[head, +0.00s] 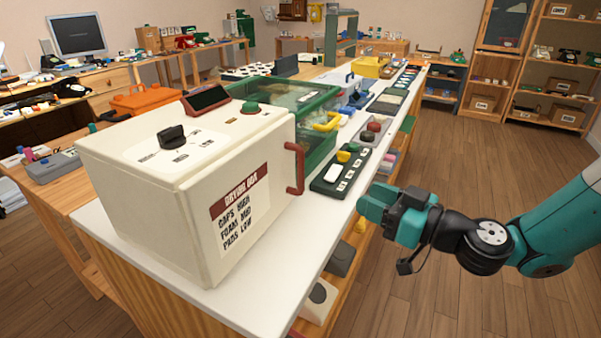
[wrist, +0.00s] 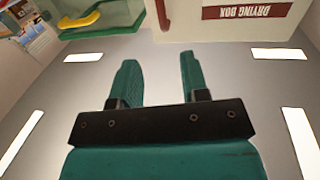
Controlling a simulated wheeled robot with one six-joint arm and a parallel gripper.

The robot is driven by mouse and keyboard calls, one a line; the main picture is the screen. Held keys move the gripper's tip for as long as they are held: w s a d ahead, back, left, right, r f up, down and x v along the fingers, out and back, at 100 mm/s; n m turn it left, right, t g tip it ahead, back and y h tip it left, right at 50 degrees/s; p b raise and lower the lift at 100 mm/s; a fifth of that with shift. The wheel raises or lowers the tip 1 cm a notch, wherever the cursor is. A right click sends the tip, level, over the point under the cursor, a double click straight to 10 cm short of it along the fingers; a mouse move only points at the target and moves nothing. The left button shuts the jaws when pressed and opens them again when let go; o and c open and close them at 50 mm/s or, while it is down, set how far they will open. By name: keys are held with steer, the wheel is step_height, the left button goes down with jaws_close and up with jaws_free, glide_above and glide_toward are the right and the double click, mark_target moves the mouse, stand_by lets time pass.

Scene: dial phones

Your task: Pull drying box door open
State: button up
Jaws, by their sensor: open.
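The drying box (head: 190,185) is a cream cabinet at the near end of the white counter, with a dark knob (head: 172,135) and a green button on top. Its door (head: 240,205) carries a dark red "DRYING BOX" label and looks closed. A dark red handle (head: 296,168) stands out at the door's right edge. My gripper (head: 365,208) is to the right of the handle, apart from it, past the counter's edge. In the wrist view my gripper (wrist: 158,68) is open and empty. The handle (wrist: 164,14) shows ahead of the fingers, and the label (wrist: 247,8) is upside down.
A green-framed clear box (head: 310,100) with a yellow handle (head: 328,122) stands behind the drying box. A dark tray (head: 342,170) with coloured pieces lies on the counter beside the handle. The floor (head: 440,150) right of the counter is clear.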

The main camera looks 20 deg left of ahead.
mark_target(300, 187)
steer(key=p+x, duration=0.4)
steer(key=x, duration=1.2)
steer(key=shift+a, duration=0.4)
steer(key=shift+c, duration=0.2)
jaws_close()
